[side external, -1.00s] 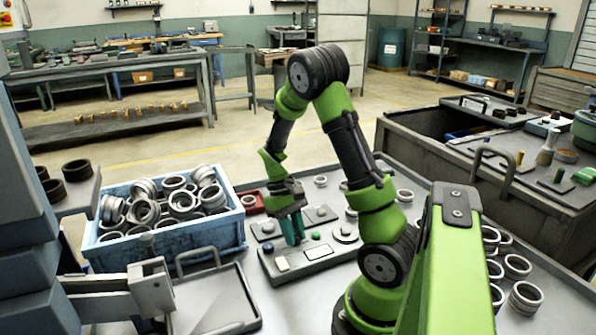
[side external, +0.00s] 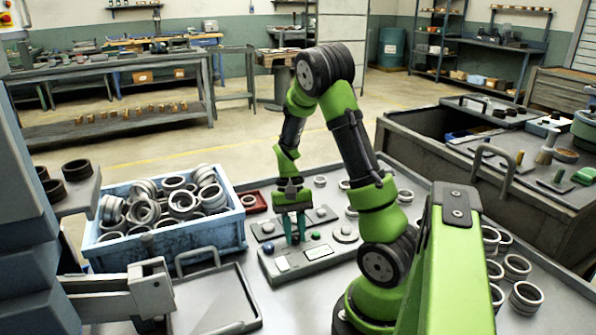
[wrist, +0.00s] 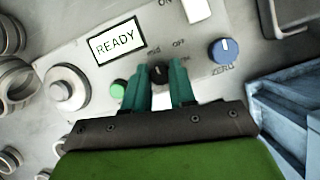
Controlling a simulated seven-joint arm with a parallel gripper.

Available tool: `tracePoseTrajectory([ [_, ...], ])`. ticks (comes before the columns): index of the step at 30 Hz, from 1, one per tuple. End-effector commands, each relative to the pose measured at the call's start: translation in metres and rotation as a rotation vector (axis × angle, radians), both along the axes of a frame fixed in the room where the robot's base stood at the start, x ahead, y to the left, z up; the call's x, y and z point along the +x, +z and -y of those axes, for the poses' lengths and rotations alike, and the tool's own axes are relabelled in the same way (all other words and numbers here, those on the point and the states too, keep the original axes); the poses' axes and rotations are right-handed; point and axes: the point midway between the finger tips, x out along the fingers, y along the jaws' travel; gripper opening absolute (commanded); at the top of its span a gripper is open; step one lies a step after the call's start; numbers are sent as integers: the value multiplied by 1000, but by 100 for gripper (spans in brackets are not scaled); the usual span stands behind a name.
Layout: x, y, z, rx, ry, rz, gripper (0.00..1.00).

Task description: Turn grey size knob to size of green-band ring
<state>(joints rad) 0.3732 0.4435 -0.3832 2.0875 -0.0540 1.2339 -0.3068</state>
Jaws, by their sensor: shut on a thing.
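The control panel (side external: 300,268) lies on the table; it also shows in the wrist view (wrist: 80,58) with a READY display (wrist: 117,42). A large round grey knob (wrist: 66,87) sits at its left end there, and at the right end in the side view (side external: 346,232). My gripper (wrist: 166,82) points down at the panel's middle, in the side view (side external: 295,240) too. Its teal fingers are shut on a small dark knob (wrist: 158,72) near an OFF mark, apart from the grey knob. I cannot make out a green band on any ring.
A blue crate (side external: 170,240) of metal rings stands left of the panel. A small red tray (side external: 256,203) holds a ring. Loose rings (side external: 525,297) lie at the right.

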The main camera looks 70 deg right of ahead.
Motion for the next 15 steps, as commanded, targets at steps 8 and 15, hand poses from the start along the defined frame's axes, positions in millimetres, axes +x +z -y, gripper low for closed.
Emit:
tracePoseTrajectory([
  [8, 1, 1, 1, -2, 0, 4, 0],
  [15, 1, 0, 0, -1, 1, 3, 51],
])
